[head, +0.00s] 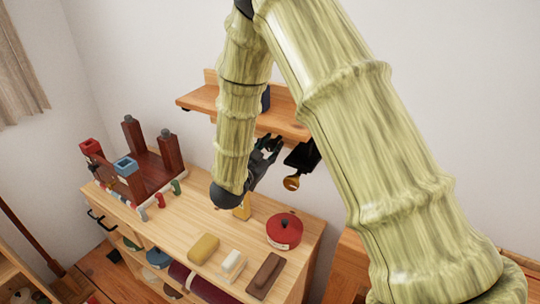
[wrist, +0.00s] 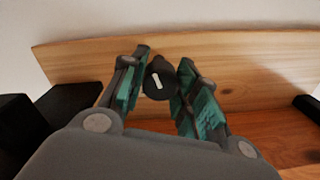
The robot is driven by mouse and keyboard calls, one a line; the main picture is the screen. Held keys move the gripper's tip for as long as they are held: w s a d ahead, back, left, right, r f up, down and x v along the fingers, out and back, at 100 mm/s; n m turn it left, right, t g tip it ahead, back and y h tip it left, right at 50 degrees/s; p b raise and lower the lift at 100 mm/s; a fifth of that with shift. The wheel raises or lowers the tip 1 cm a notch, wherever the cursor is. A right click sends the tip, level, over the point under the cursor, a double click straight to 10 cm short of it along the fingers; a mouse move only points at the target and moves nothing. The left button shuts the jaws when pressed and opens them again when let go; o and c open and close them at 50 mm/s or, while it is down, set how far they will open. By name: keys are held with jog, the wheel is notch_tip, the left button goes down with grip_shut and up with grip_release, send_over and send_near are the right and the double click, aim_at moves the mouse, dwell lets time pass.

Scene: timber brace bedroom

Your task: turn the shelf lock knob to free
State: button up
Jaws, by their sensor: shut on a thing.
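The shelf lock knob (wrist: 158,78) is small, round and black, with a short white mark on its face that stands nearly upright, tilted slightly. It sits in front of the shelf's wooden back board (wrist: 230,62) in the wrist view. My gripper (wrist: 160,78) has its green-padded fingers on both sides of the knob and is shut on it. In the head view my gripper (head: 268,146) is just below the wooden wall shelf (head: 197,100); the knob cannot be made out there, and my arm covers part of the shelf.
A black bracket-like part (head: 303,154) with a brass-coloured ring (head: 292,182) is right of my gripper. A dark red wooden rack (head: 160,172) stands left.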

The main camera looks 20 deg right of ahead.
jog(key=m+b, duration=0.2)
jog(key=b, duration=0.1)
jog(key=m+b, duration=0.2)
jog(key=b, duration=0.1)
jog(key=shift+f, duration=0.3)
jog(key=m+b, duration=0.3)
jog(key=b, duration=0.2)
jog(key=shift+m, duration=0.3)
jog(key=m+b, duration=0.4)
jog(key=b, duration=0.3)
jog(key=shift+h, duration=0.3)
jog(key=shift+r+m+b, duration=0.2)
jog(key=shift+m+b, duration=0.5)
jog(key=shift+b, duration=0.15)
jog(key=shift+r+m+b, duration=0.1)
jog(key=shift+m+b, duration=0.2)
jog(key=o, duration=1)
jog(key=shift+s, duration=0.1)
